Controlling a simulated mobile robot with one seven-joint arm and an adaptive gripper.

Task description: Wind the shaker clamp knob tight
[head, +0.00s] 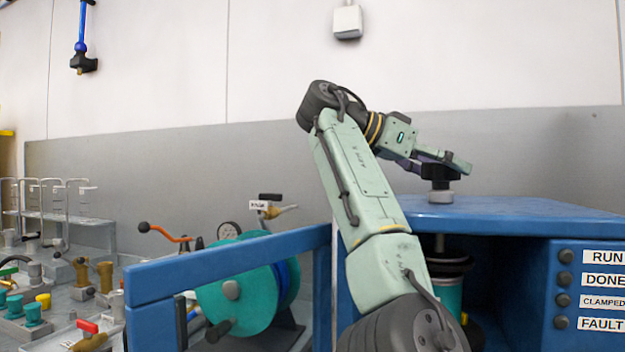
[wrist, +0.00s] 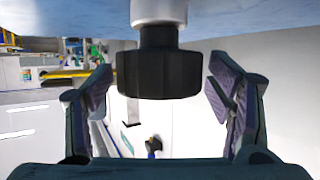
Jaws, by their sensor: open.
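The clamp knob is a dark, ribbed knob (head: 440,172) above a light grey collar (head: 441,197) on top of the blue shaker housing (head: 500,212). In the wrist view the black knob (wrist: 158,73) hangs from the pale collar (wrist: 158,12), centred between the fingers. My gripper (wrist: 160,97) is open, with a finger on each side of the knob and a visible gap on both sides. In the head view my gripper (head: 440,168) is at the knob's height and partly hides it. Below the housing top, a dark clamp plate (head: 448,262) sits over a teal container (head: 449,296).
The housing's right panel has lamps labelled RUN, DONE, CLAMPED and FAULT (head: 604,301); all look dark. A blue door (head: 225,264) stands open at left. Behind it are a teal drum (head: 240,290) and a bench with valves and fittings (head: 60,270). The housing top right of the knob is clear.

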